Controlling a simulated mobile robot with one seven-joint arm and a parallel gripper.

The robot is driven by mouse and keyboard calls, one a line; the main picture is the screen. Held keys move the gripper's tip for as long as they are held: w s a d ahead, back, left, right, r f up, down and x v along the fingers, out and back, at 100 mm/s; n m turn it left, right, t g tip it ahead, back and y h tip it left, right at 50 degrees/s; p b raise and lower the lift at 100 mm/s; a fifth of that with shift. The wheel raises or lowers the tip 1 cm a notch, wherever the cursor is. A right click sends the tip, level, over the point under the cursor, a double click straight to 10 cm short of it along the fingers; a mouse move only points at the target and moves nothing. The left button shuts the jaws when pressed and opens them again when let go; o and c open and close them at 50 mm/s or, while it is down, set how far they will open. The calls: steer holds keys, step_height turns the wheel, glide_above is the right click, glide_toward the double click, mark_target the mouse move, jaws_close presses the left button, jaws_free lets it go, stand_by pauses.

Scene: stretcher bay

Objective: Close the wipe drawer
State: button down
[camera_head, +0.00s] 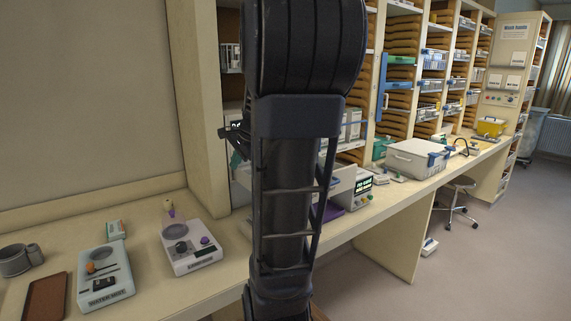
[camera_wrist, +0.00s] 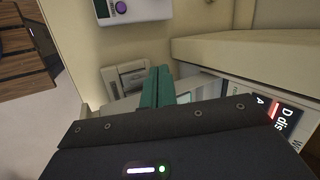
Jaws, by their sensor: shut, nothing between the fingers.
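My gripper (camera_wrist: 157,85) shows in the wrist view with its green fingers together and nothing between them. A pale panel, which may be the wipe drawer (camera_head: 341,181), sticks out over the counter right of my arm. My arm hides most of that bay, so how far the drawer stands open cannot be told. In the wrist view a grey-framed fitting (camera_wrist: 126,78) lies just left of the fingers; I cannot tell whether they touch it.
On the counter (camera_head: 140,302) at left stand a white device with a purple knob (camera_head: 190,248), a pale device (camera_head: 103,280) and a brown tray (camera_head: 45,297). A display unit (camera_head: 362,190) stands right of my arm.

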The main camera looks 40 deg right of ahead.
steer(key=w+d+f+m+t+h, duration=0.1)
steer(key=w+d+f+m, duration=0.1)
steer(key=d+m, duration=0.7)
steer(key=w+d+f+m+t+h, duration=0.1)
steer(key=w+d+f+m, duration=0.2)
steer(key=d, duration=1)
steer(key=w+d+f+m+t, duration=0.1)
steer(key=w+d+m, duration=0.1)
steer(key=d+m, duration=0.75)
steer(key=shift+n, duration=0.85)
steer(key=x, duration=0.3)
steer(key=d+x, duration=0.1)
steer(key=x, duration=0.2)
steer(key=d+x, duration=0.1)
steer(key=x, duration=0.2)
steer(key=shift+w+f, duration=0.25)
steer(key=shift+w, duration=2.1)
